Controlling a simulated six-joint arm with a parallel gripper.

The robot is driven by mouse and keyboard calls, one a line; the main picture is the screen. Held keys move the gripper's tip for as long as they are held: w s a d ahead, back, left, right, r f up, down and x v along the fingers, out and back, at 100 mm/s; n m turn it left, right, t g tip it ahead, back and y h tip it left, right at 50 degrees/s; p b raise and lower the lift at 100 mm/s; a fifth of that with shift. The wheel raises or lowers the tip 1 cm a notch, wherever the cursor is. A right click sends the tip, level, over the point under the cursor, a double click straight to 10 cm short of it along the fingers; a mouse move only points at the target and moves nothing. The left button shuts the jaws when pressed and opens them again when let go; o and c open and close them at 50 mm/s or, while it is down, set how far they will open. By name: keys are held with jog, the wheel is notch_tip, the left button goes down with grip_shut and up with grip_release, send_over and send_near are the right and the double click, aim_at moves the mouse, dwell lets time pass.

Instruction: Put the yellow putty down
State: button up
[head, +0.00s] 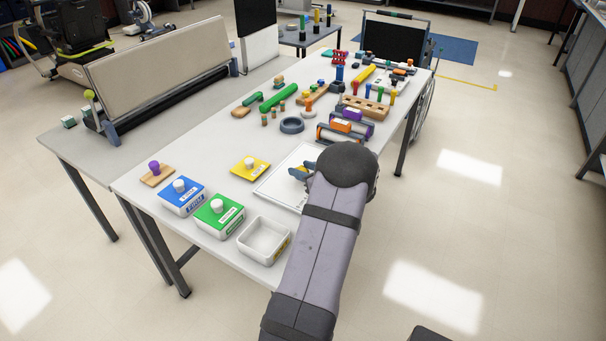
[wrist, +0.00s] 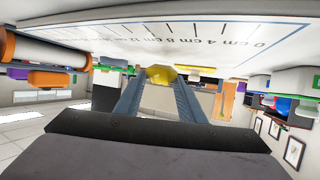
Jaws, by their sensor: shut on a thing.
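The yellow putty (wrist: 160,74) is a small lump between the two blue fingertips of my gripper (wrist: 160,82) in the wrist view. My gripper is shut on it. In the head view my gripper (head: 302,174) is over the white measuring mat (head: 282,184), with a bit of yellow showing beside the blue fingers. The mat's printed centimetre scale (wrist: 200,40) shows close to the putty in the wrist view, which is turned upside down. I cannot tell whether the putty touches the mat. My arm hides the mat's right part.
An open white tub (head: 263,241) stands at the table's near edge. Left of it are a green-lidded tub (head: 218,214) and a blue-lidded tub (head: 181,196). A yellow lid (head: 250,167) lies left of the mat. A grey ring (head: 291,125) and several exercise tools stand behind.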

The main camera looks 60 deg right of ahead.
jog(key=shift+f, duration=0.85)
jog(key=shift+f, duration=0.1)
jog(key=o, duration=1.1)
jog(key=shift+s, duration=0.1)
jog(key=v, duration=1.2)
jog(key=shift+r, duration=0.2)
jog(key=shift+c, duration=0.9)
